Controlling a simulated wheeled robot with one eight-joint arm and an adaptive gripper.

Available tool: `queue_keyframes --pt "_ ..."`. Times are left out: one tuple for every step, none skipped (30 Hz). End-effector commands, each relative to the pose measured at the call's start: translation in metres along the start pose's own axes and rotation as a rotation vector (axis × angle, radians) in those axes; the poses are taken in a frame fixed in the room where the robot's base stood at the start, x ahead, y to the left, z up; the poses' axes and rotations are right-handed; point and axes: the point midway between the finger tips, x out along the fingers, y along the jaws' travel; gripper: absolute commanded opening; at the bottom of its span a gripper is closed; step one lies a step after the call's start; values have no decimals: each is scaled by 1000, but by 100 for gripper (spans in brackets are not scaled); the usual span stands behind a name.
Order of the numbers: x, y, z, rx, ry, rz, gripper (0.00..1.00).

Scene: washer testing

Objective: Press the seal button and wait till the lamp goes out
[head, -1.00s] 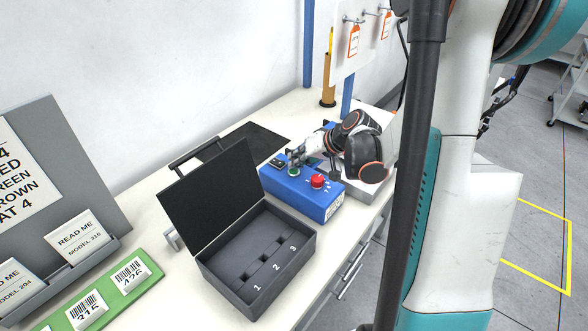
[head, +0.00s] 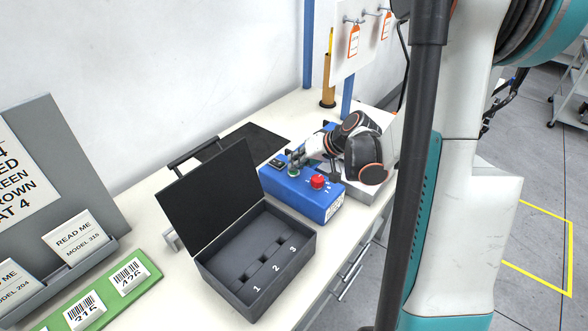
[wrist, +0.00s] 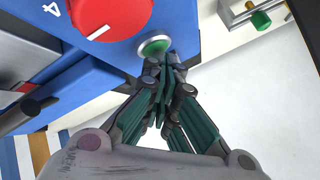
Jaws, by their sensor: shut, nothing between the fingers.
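A blue control box (head: 315,200) stands on the bench, with a red knob (head: 317,181) and a green button (head: 293,172) on its top. In the wrist view the green button (wrist: 153,46) has a pale metal ring and sits beside the red knob (wrist: 112,14). My gripper (head: 297,163) is shut and empty, with its tips at the green button. In the wrist view the gripper (wrist: 168,60) covers the button's near edge; I cannot tell whether it is pressed down. I cannot make out a lit lamp; the arm hides part of the box's back.
An open, empty black case (head: 258,262) with numbered slots stands left of the box. A dark mat (head: 262,143) lies behind. A green barcode tray (head: 140,285) is at front left. My arm is close over the box's right side.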

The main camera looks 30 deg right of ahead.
Motion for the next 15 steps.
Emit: queue_keyframes --pt "-1 -2 0 -1 -2 -1 0" --pt "-2 -2 0 -1 -2 -1 0" --pt "-2 -2 -1 0 -2 -1 0" --pt "-2 -2 -1 0 -2 -1 0" --pt "-2 -2 -1 0 -1 -1 0" --pt "-2 -2 -1 0 -1 -1 0" --pt "-2 -2 -1 0 -1 -1 0" --pt "-2 -2 -1 0 -1 -1 0" --pt "-2 -2 -1 0 0 -1 0" --pt "-2 -2 -1 0 0 -1 0" --pt "-3 -3 -2 0 0 -1 0" --pt "-4 -4 -3 0 0 -1 0" --pt "-5 -4 -4 0 0 -1 0" --pt "-6 -5 -5 0 0 -1 0" --pt "-9 -7 -6 0 0 -1 0"
